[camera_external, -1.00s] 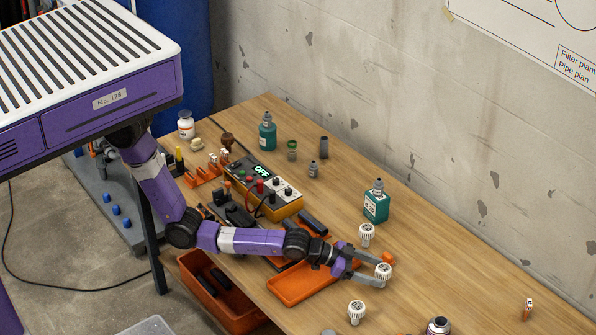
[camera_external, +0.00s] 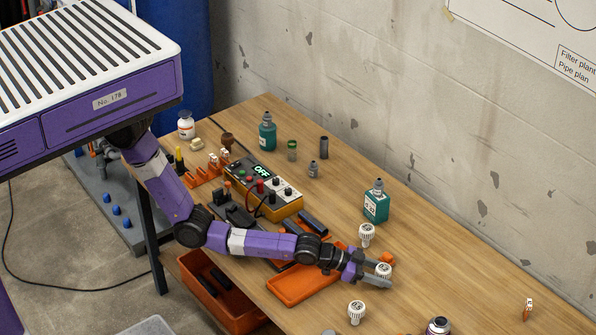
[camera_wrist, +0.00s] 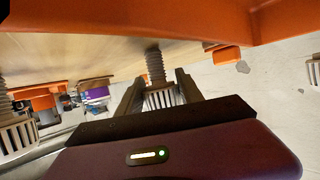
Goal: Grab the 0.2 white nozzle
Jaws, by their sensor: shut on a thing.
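My gripper (camera_external: 376,273) is low over the right part of the table, its two grey fingers on either side of a white nozzle (camera_external: 383,270). In the wrist view the fingers (camera_wrist: 158,95) are shut on this nozzle, which has a ribbed white head and a grey threaded stem (camera_wrist: 155,65). A second white nozzle (camera_external: 366,234) stands just behind it. A third white nozzle (camera_external: 356,311) stands nearer the front. The size marks on the nozzles are too small to read.
An orange tray (camera_external: 290,293) lies left of my gripper. A small orange piece (camera_external: 386,257) is close behind the held nozzle. A teal bottle (camera_external: 376,205) stands farther back. The table right of my gripper is mostly clear.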

